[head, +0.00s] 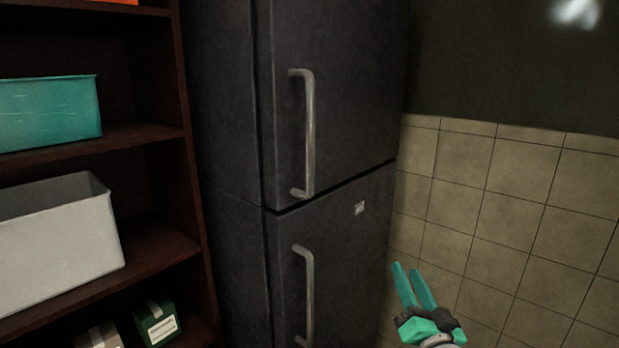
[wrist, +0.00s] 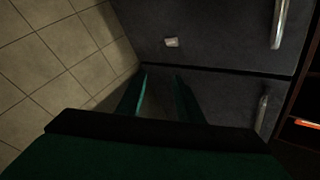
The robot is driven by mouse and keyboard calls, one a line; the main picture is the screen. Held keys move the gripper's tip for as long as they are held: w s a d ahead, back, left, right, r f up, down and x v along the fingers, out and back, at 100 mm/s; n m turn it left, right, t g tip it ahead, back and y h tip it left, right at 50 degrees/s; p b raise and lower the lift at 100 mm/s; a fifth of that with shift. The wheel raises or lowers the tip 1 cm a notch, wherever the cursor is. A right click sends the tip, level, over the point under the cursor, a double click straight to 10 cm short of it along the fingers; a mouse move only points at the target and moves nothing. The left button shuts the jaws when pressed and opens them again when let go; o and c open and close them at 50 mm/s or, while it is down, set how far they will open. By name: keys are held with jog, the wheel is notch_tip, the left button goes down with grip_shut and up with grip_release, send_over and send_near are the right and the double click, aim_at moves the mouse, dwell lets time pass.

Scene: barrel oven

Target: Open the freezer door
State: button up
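A dark grey fridge-freezer with an upper door (head: 345,90) and a lower door (head: 350,255) fills the middle of the head view. Both doors look shut, with a thin seam between them. The upper door has a vertical metal handle (head: 309,135) near its left edge. The lower door has a similar handle (head: 308,295), cut off below. My gripper (head: 405,267) is to the right of both handles, apart from them. It is open and empty, its fingers a little apart, as the wrist view also shows (wrist: 162,75). Which door is the freezer's is not marked.
A dark wooden shelf (head: 190,180) stands on the left with a teal bin (head: 50,112), a white bin (head: 60,240) and small boxes (head: 157,322). A tiled wall (head: 520,195) is on the right. A small label (head: 360,208) is on the lower door.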

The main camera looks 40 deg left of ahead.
jog(key=s+a+r+n+g+y, duration=0.1)
jog(key=a+r+n+g+y, duration=0.15)
jog(key=r, duration=0.65)
jog(key=s+a+r+n+g+y, duration=0.1)
jog(key=a+r+n+g+y, duration=0.2)
jog(key=r, duration=0.7)
jog(key=n+g+h, duration=0.1)
jog(key=n+g, duration=0.4)
jog(key=n, duration=0.2)
send_near(313, 118)
jog(key=shift+t, duration=0.25)
jog(key=x, duration=1.1)
jog(key=shift+s, duration=0.1)
jog(key=shift+c, duration=0.6)
grip_shut()
